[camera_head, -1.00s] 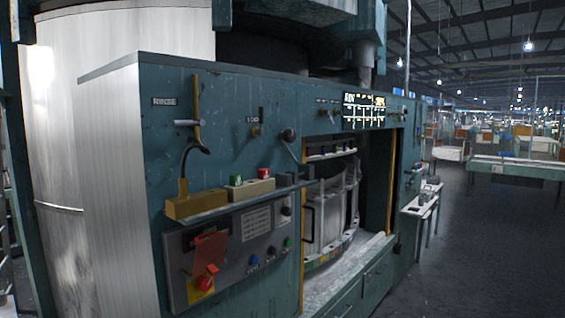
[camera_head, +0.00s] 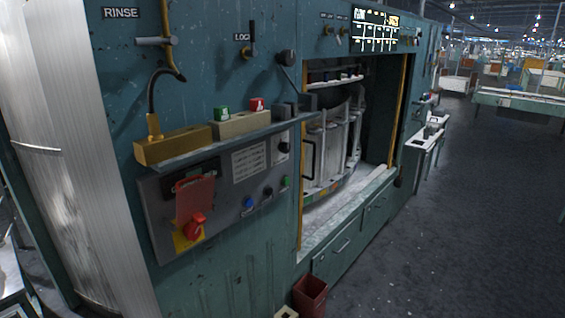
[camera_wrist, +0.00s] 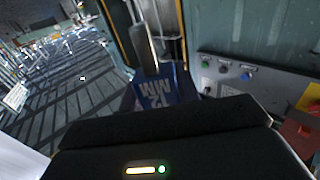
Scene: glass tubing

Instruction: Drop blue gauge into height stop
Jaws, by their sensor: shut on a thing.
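In the wrist view the blue gauge (camera_wrist: 160,92), marked 12 MM upside down, shows just beyond the dark body of my gripper (camera_wrist: 152,78). My gripper is shut on it; the contact itself is mostly hidden. In the head view neither my gripper nor the blue gauge shows. A grey metal bracket (camera_head: 291,112) at the right end of the shelf looks like the height stop, though I cannot be sure. Left of it, a beige block (camera_head: 240,124) holds a green gauge (camera_head: 222,114) and a red gauge (camera_head: 257,105).
The shelf (camera_head: 235,138) runs along the teal machine, with a brass block (camera_head: 172,148) at its left end. Below is a control panel (camera_head: 225,190) with a red switch (camera_head: 195,224). A red bin (camera_head: 310,294) stands on the floor. The floor (camera_head: 460,220) at right is clear.

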